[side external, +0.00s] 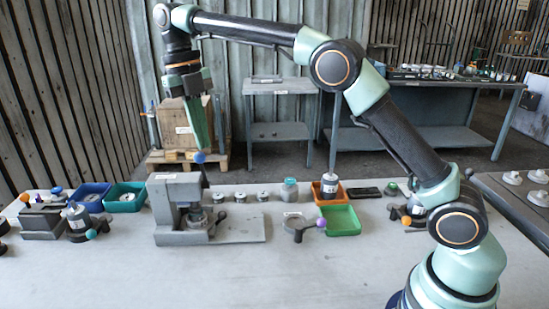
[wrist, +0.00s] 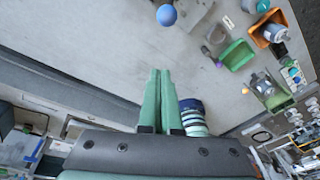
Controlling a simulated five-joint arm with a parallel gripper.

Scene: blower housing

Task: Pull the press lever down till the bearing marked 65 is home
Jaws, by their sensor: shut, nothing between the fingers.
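The grey press (side external: 175,195) stands on the bench left of centre in the side view. Its lever rises to a blue ball knob (side external: 199,157), which also shows at the top of the wrist view (wrist: 166,15). My gripper (side external: 204,147) points down with its green fingers shut and empty. In the side view the fingertips are close above the knob; in the wrist view my gripper (wrist: 159,72) is clearly apart from it. A dark round part (side external: 196,215) sits under the press ram. I cannot read a 65 on it or tell how deep it is seated.
Right of the press are a clamp with a purple knob (side external: 321,223), a green tray (side external: 343,221) and an orange tray (side external: 321,187). Blue (side external: 91,196) and dark green (side external: 125,197) trays stand to the left. The front bench is clear.

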